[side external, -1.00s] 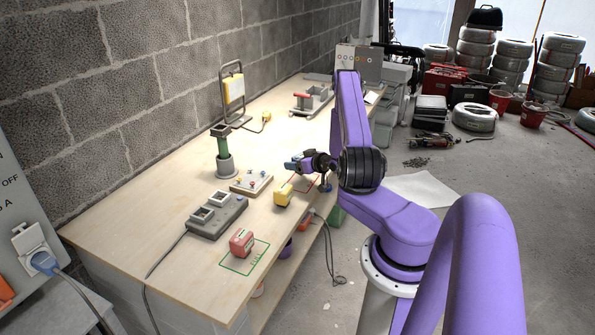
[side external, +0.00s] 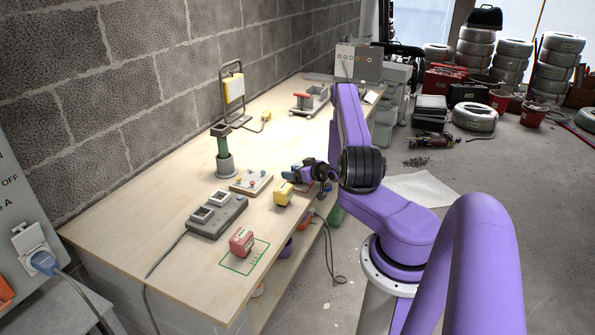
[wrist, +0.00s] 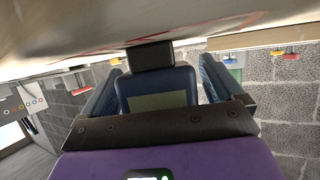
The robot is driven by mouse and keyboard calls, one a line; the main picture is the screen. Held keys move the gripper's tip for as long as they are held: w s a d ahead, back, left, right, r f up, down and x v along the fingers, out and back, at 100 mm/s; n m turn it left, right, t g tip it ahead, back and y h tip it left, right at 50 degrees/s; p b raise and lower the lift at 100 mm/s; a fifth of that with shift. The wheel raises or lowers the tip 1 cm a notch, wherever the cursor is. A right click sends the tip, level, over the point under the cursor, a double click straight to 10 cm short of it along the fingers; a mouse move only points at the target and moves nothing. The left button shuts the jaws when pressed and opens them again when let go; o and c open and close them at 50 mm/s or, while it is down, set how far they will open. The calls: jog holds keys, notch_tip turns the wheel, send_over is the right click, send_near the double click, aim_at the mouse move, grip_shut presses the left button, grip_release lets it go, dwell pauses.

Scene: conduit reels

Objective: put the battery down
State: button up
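A dark blue battery (wrist: 157,92) with a grey-green label and a black end block (wrist: 150,55) sits between the two blue fingers of my gripper (wrist: 160,82) in the wrist view. The fingers appear shut on it. Its black end is close to the wooden tabletop; I cannot tell whether it touches. In the side view my gripper (side external: 296,174) is low over the bench, just behind a yellow battery (side external: 283,194). The blue battery is largely hidden there. The red outline on the bench (wrist: 235,22) is partly seen in the wrist view.
A red battery (side external: 241,241) stands in a green outline (side external: 247,262). A grey two-slot charger (side external: 218,217), a small board with coloured knobs (side external: 251,182) and a green cylinder in a grey holder (side external: 224,150) are nearby. The bench's front edge is close. A work lamp (side external: 234,91) stands behind.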

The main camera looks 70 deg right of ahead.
jog(key=shift+r, duration=0.25)
jog(key=v, duration=1.2)
jog(key=shift+w+d, duration=0.1)
jog(key=shift+w, duration=0.05)
